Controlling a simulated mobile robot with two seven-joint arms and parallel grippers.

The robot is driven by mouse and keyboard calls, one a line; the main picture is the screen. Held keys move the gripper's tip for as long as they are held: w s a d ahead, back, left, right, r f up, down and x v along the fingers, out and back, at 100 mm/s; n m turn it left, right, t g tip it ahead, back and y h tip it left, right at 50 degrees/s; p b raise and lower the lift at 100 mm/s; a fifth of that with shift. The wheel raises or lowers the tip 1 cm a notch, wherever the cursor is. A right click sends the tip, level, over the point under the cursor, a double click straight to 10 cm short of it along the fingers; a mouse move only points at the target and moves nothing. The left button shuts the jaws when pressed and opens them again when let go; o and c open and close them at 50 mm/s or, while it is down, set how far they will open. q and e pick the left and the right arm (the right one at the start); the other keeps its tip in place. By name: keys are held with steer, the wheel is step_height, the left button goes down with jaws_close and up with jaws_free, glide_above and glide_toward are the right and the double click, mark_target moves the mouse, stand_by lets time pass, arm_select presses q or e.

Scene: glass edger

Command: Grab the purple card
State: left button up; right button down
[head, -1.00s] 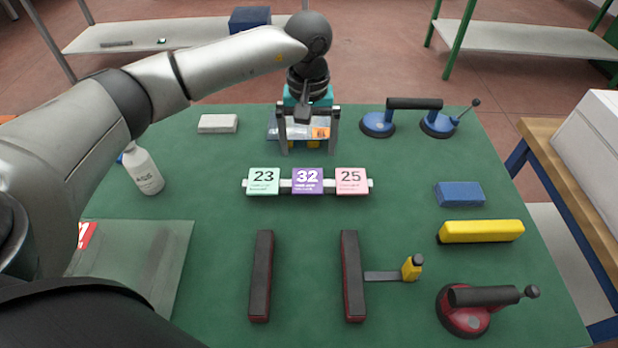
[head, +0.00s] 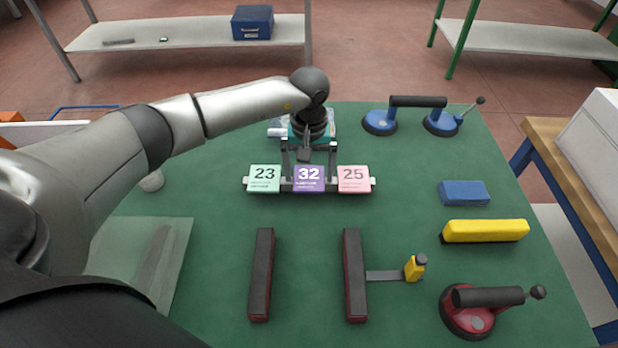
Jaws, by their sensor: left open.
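The purple card (head: 308,179) with the number 32 stands in the middle of a light rail holder (head: 371,185) at the centre of the green table. A green card (head: 264,179) marked 23 is on its left and a pink card (head: 353,179) marked 25 on its right. My right gripper is not in view.
A blue double suction lifter (head: 418,102) stands at the back right. A blue block (head: 464,193), a yellow bar (head: 485,231) and a red suction cup (head: 467,320) lie at the right. Two dark bars (head: 261,275) lie in front. A glass sheet (head: 150,262) is at front left.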

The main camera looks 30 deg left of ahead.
arm_select(q)
steer(key=shift+f, duration=0.1)
stand_by(0.3)
steer(key=c, duration=1.1)
steer(key=shift+o, duration=0.2)
